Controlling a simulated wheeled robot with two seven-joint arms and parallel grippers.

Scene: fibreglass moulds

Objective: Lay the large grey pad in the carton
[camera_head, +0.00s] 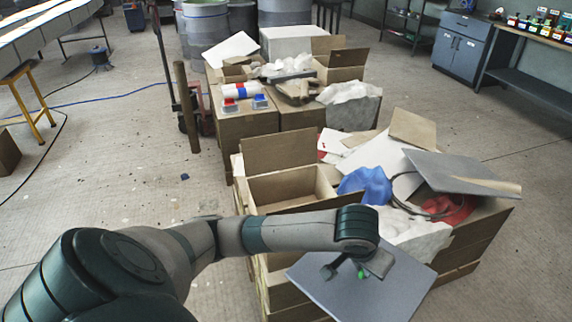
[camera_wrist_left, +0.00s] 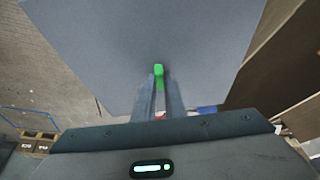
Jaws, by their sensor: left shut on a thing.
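The large grey pad (camera_head: 390,290) is a flat, square sheet at the bottom of the head view. My left gripper (camera_head: 350,272) is shut on the pad near its middle in the picture. In the left wrist view the pad (camera_wrist_left: 140,40) fills the upper middle, beyond the narrow fingers of the left gripper (camera_wrist_left: 159,80). The open carton (camera_head: 290,190), with a raised back flap, stands just behind my left forearm. The forearm hides its front part. The pad is nearer the camera and to the right of the carton's opening. My right gripper is not in view.
Right of the carton, a heaped crate holds a blue cloth (camera_head: 368,185), white crumpled sheeting (camera_head: 415,235) and another grey board (camera_head: 455,170). More loaded boxes (camera_head: 245,120) stand behind. Brown cardboard panels (camera_wrist_left: 285,55) rise close on the right in the wrist view.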

